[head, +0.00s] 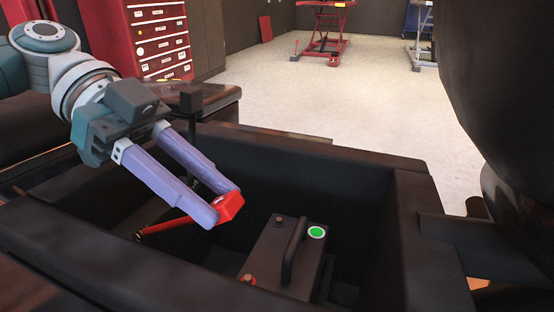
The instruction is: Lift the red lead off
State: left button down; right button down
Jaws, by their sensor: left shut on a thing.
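The red lead (174,227) shows as a red strip with a red block-shaped end (228,207) in the head view. My left gripper (227,205) is shut on the red block end, its two purple fingers on either side of it. The block is above and left of a dark battery (263,254) with a black handle and a green round mark, and looks apart from it. The strip runs left and down from the block to a dark coiled piece by the wall of the dark bay (340,180). My right gripper is not in view.
Dark bay walls surround the battery. A small red-topped post (248,279) shows at the battery's front left. A large dark rounded body (495,80) fills the right. A red drawer cabinet (155,40) and a red lift (328,30) stand behind, with clear pale floor between.

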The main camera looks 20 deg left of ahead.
pick_arm(q)
jog(key=shift+r, duration=0.1)
dwell(0.3)
jog(key=c, duration=0.5)
grip_release()
notch_tip(320, 180, up, 20)
jog(key=p, duration=0.7)
